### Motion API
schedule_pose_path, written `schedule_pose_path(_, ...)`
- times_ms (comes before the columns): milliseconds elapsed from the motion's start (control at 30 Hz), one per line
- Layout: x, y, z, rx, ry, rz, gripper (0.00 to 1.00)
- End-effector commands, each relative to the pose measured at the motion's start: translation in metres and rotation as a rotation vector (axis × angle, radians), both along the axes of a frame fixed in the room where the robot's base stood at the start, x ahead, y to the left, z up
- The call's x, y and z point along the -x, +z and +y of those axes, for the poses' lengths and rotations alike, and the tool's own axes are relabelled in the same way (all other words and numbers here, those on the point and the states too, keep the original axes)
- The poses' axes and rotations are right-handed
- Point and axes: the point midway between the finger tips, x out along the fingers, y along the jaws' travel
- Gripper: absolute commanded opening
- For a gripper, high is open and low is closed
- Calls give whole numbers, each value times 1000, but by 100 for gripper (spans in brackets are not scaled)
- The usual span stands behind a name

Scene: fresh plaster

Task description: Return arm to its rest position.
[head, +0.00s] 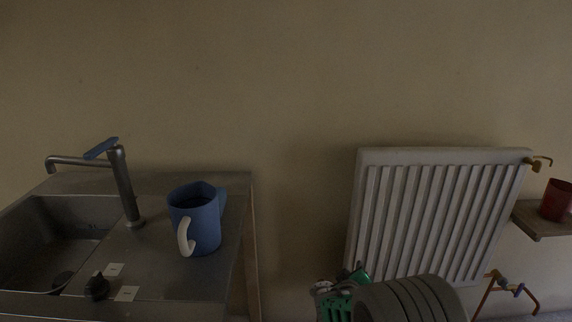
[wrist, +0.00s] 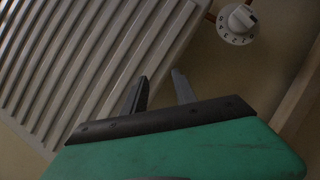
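My gripper (wrist: 160,78) shows in the wrist view as two dark fingers standing apart past a green housing with a black edge. Nothing is between the fingers. In the head view, part of my arm with grey rings and green parts is at the bottom, in front of the lower left of the radiator (head: 437,215). The fingertips cannot be made out there.
A blue jug (head: 207,222) with a pale handle stands on the metal sink counter (head: 185,285), right of the tap (head: 123,185). A red cup (head: 556,200) stands on a small wooden shelf (head: 535,222) at far right. Pipes with a valve (head: 505,285) are below the radiator. The wall between counter and radiator is bare.

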Motion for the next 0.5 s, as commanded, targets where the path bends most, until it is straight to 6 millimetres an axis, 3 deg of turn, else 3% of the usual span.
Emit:
schedule_pose_path(33,12,72,-4,-96,-52,43,34)
schedule_pose_path(167,68,166,4,-350,-166,217,34)
schedule_pose_path(200,91,192,10,-417,-191,273,34)
schedule_pose_path(400,214,298,45,-639,-271,544,34)
schedule_pose_path(500,265,325,57,-683,-295,649,34)
